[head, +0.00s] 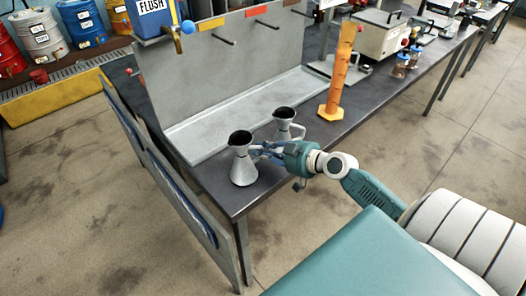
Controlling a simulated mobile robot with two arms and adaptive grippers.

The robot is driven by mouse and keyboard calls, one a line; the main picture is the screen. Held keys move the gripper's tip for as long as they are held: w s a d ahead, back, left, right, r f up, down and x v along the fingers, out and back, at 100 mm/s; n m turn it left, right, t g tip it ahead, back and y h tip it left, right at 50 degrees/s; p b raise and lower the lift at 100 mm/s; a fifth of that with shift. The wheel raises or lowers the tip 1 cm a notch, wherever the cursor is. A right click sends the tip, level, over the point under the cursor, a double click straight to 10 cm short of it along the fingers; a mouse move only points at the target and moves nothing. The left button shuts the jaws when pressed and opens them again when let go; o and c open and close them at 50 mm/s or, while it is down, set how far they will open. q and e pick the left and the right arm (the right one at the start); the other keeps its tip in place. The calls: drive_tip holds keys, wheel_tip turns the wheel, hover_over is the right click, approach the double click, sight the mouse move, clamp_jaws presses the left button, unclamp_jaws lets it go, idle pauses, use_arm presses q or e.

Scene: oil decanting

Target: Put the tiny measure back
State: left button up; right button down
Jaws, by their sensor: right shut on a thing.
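A small grey metal measure (243,168) with a dark open mouth is upright at the near left end of the dark bench (227,196). My right gripper (258,150) reaches in from the right and is shut on this measure at its right side. I cannot tell whether its base touches the bench top. A second, similar grey measure (284,129) stands just behind and to the right, partly hidden by the gripper. The difference in size between the two is hard to judge. My left gripper is not in view.
A grey tray (200,150) runs below an upright panel (190,75) with pegs and coloured tags. An orange cylinder (340,75) on a hexagonal foot stands to the right. A blue FLUSH container (155,22) with a brass tap is at upper left. A board (165,185) flanks the bench's left end.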

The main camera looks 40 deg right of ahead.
drive_tip(key=shift+f, duration=0.35)
drive_tip(key=c, duration=1.7)
unclamp_jaws()
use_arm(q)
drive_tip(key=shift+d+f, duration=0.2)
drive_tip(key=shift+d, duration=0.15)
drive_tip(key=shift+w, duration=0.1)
